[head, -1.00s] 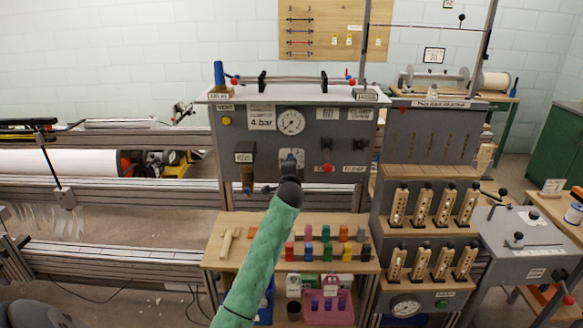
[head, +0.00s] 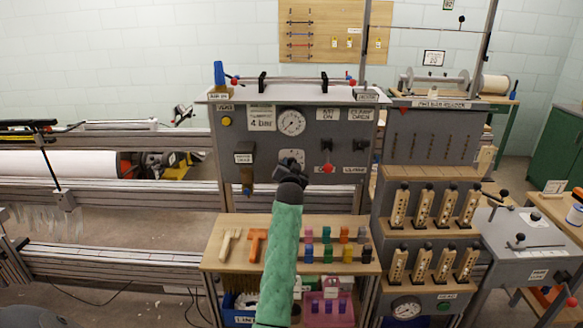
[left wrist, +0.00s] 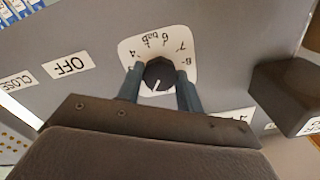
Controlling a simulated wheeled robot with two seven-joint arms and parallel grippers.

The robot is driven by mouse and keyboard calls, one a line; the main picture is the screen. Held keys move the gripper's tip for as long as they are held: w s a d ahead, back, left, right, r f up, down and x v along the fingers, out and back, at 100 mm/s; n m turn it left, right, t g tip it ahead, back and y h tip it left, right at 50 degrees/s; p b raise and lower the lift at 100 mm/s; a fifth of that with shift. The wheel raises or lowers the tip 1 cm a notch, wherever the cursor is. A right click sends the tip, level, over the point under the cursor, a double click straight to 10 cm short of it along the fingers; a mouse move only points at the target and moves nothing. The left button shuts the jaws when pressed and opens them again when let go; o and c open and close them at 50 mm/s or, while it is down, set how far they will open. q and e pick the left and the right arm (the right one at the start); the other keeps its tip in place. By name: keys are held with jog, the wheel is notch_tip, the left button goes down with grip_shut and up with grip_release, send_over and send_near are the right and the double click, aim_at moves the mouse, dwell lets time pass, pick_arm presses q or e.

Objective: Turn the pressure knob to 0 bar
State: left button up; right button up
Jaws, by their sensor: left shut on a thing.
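The pressure knob (left wrist: 159,74) is dark and round, on a pale dial plate (left wrist: 130,47) with numbers and a bar mark that appear upside down in the left wrist view. Its white pointer line points toward the bottom of that picture, away from the bar mark. My left gripper (left wrist: 159,86) is shut on the knob, one finger on each side. In the head view the left gripper (head: 290,167) covers most of the knob, and only the top of the plate shows. Above it is a round white gauge (head: 291,122), its reading too small to tell. My right gripper is not in view.
A "4 bar" sign (head: 262,124) is beside the gauge. Below, a wooden shelf (head: 215,262) holds colored blocks and an orange hammer-like tool (head: 257,241).

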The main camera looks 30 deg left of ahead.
pick_arm(q)
jog(key=shift+f+n+p, duration=0.15)
jog(key=shift+n+p, duration=0.15)
jog(key=shift+n, duration=3.5)
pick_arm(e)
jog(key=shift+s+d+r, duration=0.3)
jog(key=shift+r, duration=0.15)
pick_arm(q)
jog(key=o, duration=1)
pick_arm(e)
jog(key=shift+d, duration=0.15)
